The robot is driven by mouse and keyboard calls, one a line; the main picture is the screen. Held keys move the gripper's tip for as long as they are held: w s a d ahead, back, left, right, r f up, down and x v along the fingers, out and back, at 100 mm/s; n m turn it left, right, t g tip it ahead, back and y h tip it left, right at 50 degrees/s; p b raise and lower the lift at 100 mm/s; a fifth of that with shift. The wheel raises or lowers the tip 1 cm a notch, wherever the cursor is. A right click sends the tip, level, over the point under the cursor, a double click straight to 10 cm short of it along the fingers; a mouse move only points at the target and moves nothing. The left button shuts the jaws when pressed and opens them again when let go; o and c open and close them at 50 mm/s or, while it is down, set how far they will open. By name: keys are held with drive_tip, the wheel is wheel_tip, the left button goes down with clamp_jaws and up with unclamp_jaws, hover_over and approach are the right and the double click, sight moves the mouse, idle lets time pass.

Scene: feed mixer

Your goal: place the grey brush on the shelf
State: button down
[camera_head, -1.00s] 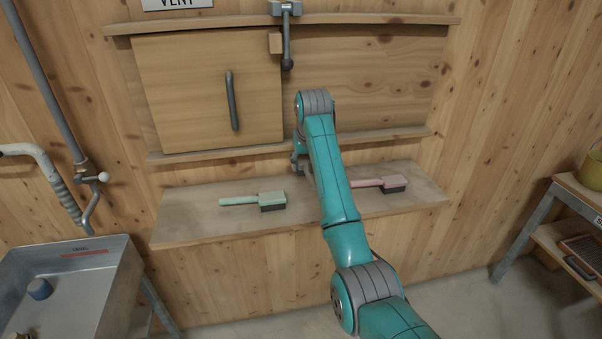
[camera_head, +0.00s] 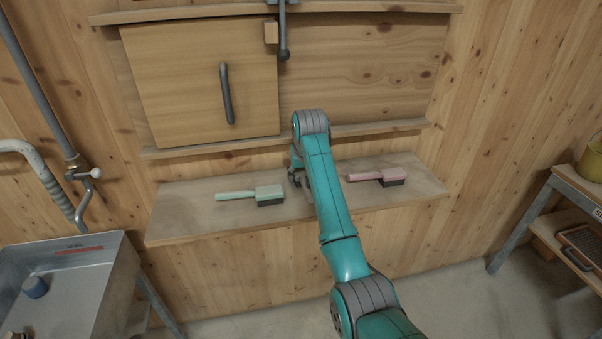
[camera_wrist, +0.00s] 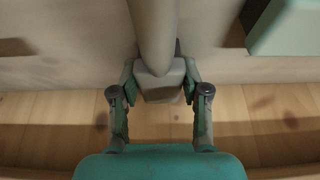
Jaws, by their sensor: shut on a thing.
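The wooden shelf (camera_head: 215,226) is the ledge low on the wall, below the sliding panel. My gripper (camera_head: 299,179) is over the middle of the shelf, between a green brush (camera_head: 256,194) on the left and a pink brush (camera_head: 384,175) on the right. In the wrist view my gripper (camera_wrist: 160,82) is shut on the grey brush (camera_wrist: 155,32), whose grey shaft runs up out of the picture. In the head view the grey brush is mostly hidden by my arm. I cannot tell whether it touches the shelf.
A wooden sliding panel (camera_head: 197,90) with a grey handle is above the shelf. A metal sink (camera_head: 60,290) with pipes stands at the left. A rack (camera_head: 560,225) with a yellow bucket (camera_head: 592,165) is at the right. The green brush (camera_wrist: 285,28) is close by in the wrist view.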

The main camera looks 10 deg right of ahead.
drive_tip(key=c, duration=0.6)
unclamp_jaws()
drive_tip(key=shift+f, duration=0.15)
drive_tip(key=shift+o, duration=0.2)
